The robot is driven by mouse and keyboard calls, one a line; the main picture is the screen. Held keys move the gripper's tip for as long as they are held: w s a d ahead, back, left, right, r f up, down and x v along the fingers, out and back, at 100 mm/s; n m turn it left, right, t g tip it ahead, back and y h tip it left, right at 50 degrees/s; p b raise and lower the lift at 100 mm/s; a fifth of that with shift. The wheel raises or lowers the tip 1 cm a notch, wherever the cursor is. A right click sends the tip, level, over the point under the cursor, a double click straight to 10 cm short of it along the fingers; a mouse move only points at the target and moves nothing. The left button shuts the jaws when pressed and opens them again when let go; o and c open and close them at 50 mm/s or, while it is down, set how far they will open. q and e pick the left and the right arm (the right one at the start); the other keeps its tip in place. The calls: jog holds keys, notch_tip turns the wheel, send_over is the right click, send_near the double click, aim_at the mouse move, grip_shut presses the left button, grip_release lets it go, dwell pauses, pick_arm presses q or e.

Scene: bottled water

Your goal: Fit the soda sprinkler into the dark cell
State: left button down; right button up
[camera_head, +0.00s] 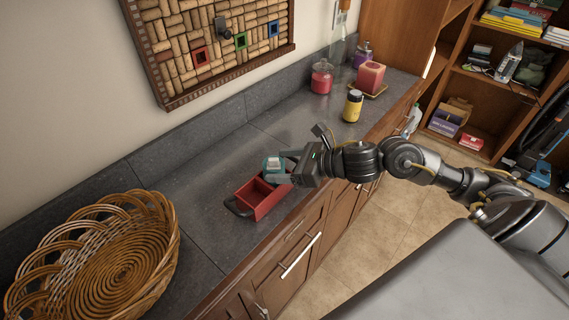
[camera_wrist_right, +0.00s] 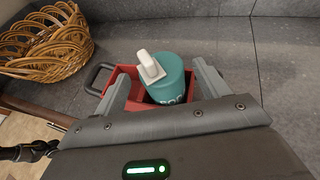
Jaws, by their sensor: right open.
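The soda sprinkler, a teal bottle with a white spout top and pale lettering, shows in the head view (camera_head: 273,169) and in the wrist view (camera_wrist_right: 175,80). It stands at the far end of a red caddy (camera_head: 263,212) with a dark handle, its lower part hidden by the caddy walls. My right gripper (camera_head: 284,166) is open, its two fingers on either side of the sprinkler in the wrist view (camera_wrist_right: 163,84). The near cell of the caddy is empty. I cannot tell which cell is the dark one or how deep the sprinkler sits.
A wicker basket (camera_head: 100,262) stands on the grey counter (camera_head: 205,185) at the left. The caddy is close to the counter's front edge.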

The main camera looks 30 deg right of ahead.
jog(key=shift+s, duration=0.1)
jog(key=v, duration=1.2)
jog(key=shift+b, duration=0.4)
dwell(0.5)
